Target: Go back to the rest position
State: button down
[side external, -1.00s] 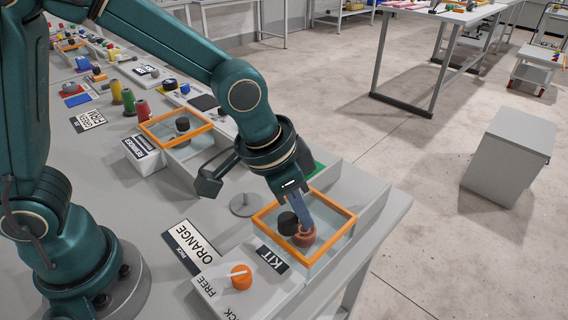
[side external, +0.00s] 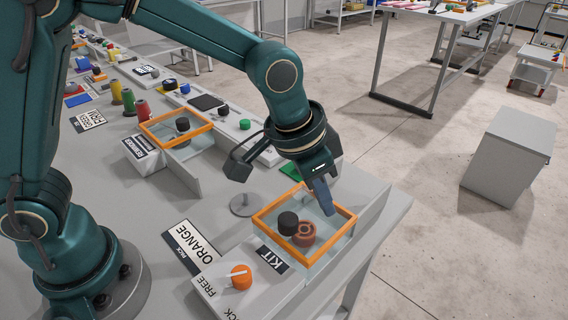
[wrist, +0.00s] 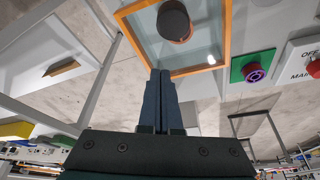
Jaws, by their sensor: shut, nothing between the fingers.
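My gripper (side external: 326,208) is shut and empty, its fingers together above the right part of the orange-rimmed kit tray. In the wrist view the closed fingers (wrist: 163,76) point at the near rim of the tray (wrist: 222,50). The tray (side external: 263,235) holds a black round piece (side external: 288,223) and a brown-orange round piece (side external: 304,235) beside it. In the wrist view the black piece (wrist: 173,20) partly hides the brown-orange one. My arm is bent at the elbow and reaches out over the table.
An orange knob (side external: 241,277) sits on a grey box in front of the kit tray. A second orange-rimmed tray (side external: 205,129), a small round stand (side external: 245,206) and several spools (side external: 128,101) are on the table. A grey cabinet (side external: 508,155) stands apart on the floor.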

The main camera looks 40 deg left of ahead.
jog(key=s+a+r+n+t, duration=0.1)
jog(key=s+a+r, duration=0.15)
jog(key=r, duration=0.35)
jog(key=s+a+r+n, duration=0.1)
jog(key=a+r, duration=0.2)
jog(key=r, duration=0.3)
jog(key=s+a+f+n+y, duration=0.1)
jog(key=s+a+f, duration=0.1)
jog(key=s+a, duration=0.2)
jog(key=s+a+f+n+t, duration=0.1)
jog(key=s+a+f+n, duration=0.1)
jog(key=s, duration=0.5)
jog(key=shift+a+f+y, duration=0.4)
jog(key=shift+a+f, duration=0.45)
jog(key=shift+a, duration=0.35)
jog(key=shift+s, duration=0.1)
